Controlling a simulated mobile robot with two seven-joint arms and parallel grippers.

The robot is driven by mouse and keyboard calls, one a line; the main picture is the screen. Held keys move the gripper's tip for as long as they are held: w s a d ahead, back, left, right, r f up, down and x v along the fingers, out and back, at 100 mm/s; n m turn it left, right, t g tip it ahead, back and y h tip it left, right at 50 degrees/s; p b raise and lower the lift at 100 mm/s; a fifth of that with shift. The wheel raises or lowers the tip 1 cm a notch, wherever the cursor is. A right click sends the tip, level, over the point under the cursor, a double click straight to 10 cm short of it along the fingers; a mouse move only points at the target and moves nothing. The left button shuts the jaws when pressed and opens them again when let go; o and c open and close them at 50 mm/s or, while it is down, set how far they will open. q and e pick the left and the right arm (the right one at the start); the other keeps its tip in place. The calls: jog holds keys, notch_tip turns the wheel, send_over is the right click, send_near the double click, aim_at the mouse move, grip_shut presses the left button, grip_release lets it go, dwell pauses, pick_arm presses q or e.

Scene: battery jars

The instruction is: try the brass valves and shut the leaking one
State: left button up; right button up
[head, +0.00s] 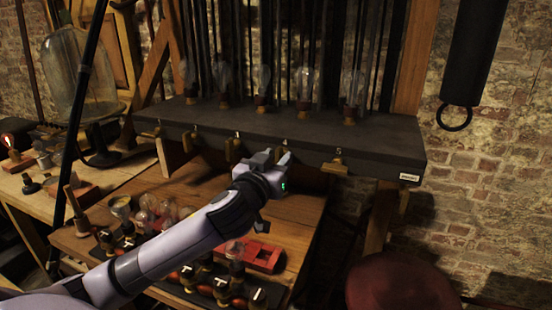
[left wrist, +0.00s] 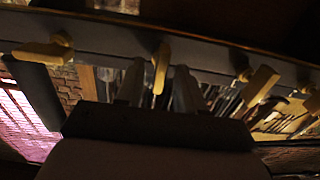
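Several brass valves line the front edge of a dark shelf (head: 385,135). In the head view, one brass valve (head: 337,165) at the right has its handle crosswise, and others (head: 233,148) stand further left. My left gripper (head: 277,157) is just below the shelf edge at another valve (head: 286,143). In the left wrist view, the fingers of my left gripper (left wrist: 158,86) are apart, with a brass valve (left wrist: 160,66) hanging upright between them. Contact cannot be told. The valve on the left there (left wrist: 45,50) lies crosswise. My right gripper is not seen.
Glass bulbs (head: 304,85) stand on the shelf above the valves. Below is a wooden bench with a red frame (head: 255,256) and small bulbs (head: 155,208). A glass jar (head: 78,75) stands at left, and a red-brown round seat (head: 400,283) is at lower right.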

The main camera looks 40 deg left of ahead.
pick_arm(q)
grip_shut()
jog(key=shift+m, duration=0.4)
jog(key=m, duration=0.8)
jog(key=shift+d, duration=0.15)
jog(key=m, duration=0.4)
jog(key=shift+f+m, duration=0.1)
jog(key=shift+m, duration=0.2)
jog(key=shift+d+f+m, duration=0.1)
jog(key=shift+f+m, duration=0.05)
jog(key=shift+m, duration=2.15)
